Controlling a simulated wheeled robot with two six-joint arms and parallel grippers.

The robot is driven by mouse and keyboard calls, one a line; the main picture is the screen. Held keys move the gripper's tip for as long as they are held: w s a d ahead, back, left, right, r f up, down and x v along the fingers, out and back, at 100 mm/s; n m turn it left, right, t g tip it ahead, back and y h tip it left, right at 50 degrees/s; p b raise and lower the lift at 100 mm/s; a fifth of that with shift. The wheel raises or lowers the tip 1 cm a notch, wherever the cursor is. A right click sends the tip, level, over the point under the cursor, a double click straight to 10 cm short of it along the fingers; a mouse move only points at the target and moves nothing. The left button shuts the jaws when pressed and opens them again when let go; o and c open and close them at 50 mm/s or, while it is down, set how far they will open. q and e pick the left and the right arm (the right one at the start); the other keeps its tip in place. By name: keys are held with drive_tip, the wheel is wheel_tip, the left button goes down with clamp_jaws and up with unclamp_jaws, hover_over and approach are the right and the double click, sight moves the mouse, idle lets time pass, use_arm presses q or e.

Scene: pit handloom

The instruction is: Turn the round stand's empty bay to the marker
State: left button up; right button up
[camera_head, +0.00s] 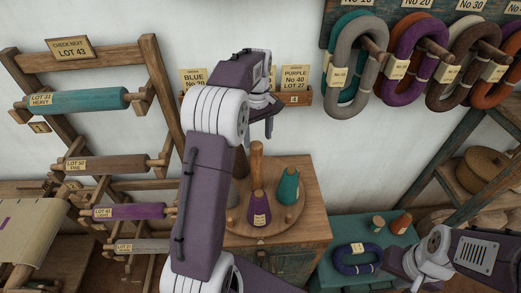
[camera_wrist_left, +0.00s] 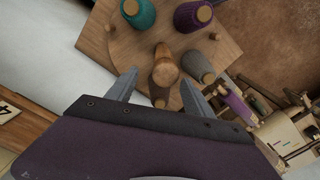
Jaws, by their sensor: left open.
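The round stand (camera_head: 281,219) sits on a wooden cabinet, with a tall wooden post (camera_head: 256,160) at its middle. A purple cone (camera_head: 258,208) is at the front and a teal cone (camera_head: 288,187) at the right. The left wrist view also shows a grey cone (camera_wrist_left: 198,65) and a brown cone (camera_wrist_left: 160,97). The gap between the teal and brown cones appears empty. My left gripper (camera_wrist_left: 160,92) is open above the stand, its fingers apart on either side of the brown cone in that view. I cannot make out the marker. My right arm is at the lower right; its fingers are unclear.
A teal-topped table (camera_head: 325,262) with a dark blue yarn ring (camera_head: 358,259) stands right of the cabinet (camera_head: 300,244). A rack with several rolls is at the left. Yarn hanks (camera_head: 415,60) hang on the wall. My left arm hides part of the stand's left side.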

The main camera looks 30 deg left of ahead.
sight(256, 156)
use_arm(q)
drive_tip(key=f, duration=0.1)
drive_tip(key=s+f, duration=0.1)
drive_tip(key=f, duration=0.1)
drive_tip(key=s+f+p, duration=0.1)
drive_tip(key=shift+f, duration=0.2)
drive_tip(key=f, duration=0.1)
drive_tip(key=w+f, duration=0.1)
drive_tip(key=f, duration=0.2)
drive_tip(key=shift+w, duration=0.25)
drive_tip(key=shift+s+r, duration=0.1)
drive_tip(key=shift+s, duration=0.3)
drive_tip(key=c, duration=0.4)
clamp_jaws()
use_arm(e)
drive_tip(key=shift+s+r, duration=0.5)
drive_tip(key=shift+r, duration=0.4)
